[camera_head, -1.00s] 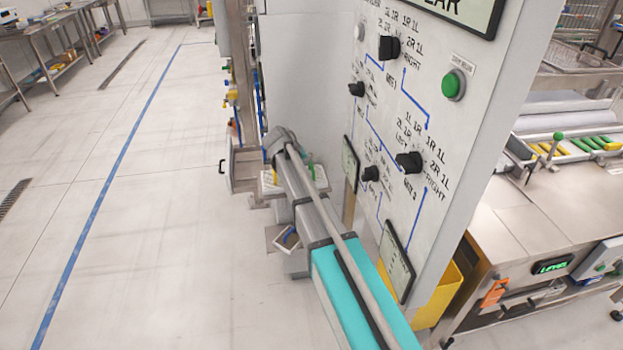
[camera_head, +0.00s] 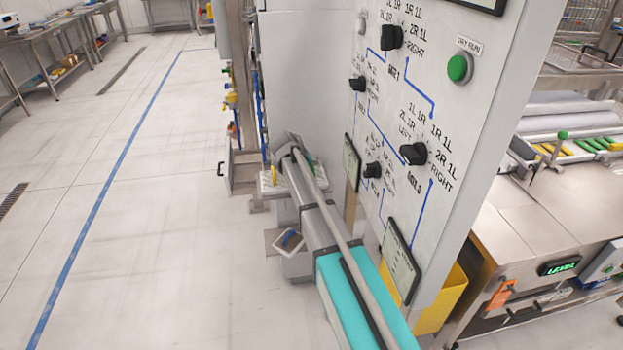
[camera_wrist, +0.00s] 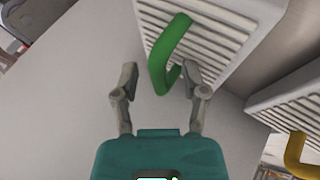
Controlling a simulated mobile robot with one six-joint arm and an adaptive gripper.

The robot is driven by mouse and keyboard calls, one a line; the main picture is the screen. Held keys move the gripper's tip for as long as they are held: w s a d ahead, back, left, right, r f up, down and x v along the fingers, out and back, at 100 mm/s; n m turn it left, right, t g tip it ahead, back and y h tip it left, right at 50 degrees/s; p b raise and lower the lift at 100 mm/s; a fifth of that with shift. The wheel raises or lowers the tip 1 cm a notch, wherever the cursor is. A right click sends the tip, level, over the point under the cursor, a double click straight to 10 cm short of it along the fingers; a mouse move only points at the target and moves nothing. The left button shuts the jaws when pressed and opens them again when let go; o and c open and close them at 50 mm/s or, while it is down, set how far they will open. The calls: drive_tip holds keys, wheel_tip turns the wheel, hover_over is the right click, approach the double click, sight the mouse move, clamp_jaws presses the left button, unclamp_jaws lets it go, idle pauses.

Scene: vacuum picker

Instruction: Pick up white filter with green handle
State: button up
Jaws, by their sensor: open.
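The white filter (camera_wrist: 216,52) is a ribbed white block at the top of the wrist view, tilted in the picture. Its green handle (camera_wrist: 160,55) is a bent bar that sticks out towards my gripper. My gripper (camera_wrist: 158,80) is open, with one finger on each side of the handle's lower end. The right finger is close to the handle, and I cannot tell whether they touch. In the head view the gripper end is small at the far end of my arm, and the green handle cannot be made out clearly.
A second ribbed white filter with a yellow handle (camera_wrist: 296,155) is at the right of the wrist view. In the head view a control panel (camera_head: 440,120) with knobs stands close right of my arm. A yellow bin (camera_head: 440,305) is below it. The floor at left is clear.

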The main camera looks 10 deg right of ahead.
clamp_jaws()
drive_tip(key=shift+r, duration=0.15)
idle(0.5)
wheel_tip(320, 180, up, 2)
drive_tip(key=shift+r+p, duration=0.1)
drive_tip(key=shift+p, duration=1.05)
drive_tip(key=s+d+r+p, duration=0.1)
drive_tip(key=s+r+p, duration=0.9)
drive_tip(key=s, duration=0.4)
drive_tip(key=shift+d+r+p, duration=0.2)
drive_tip(key=shift+r+p, duration=0.1)
drive_tip(key=shift+p, duration=0.05)
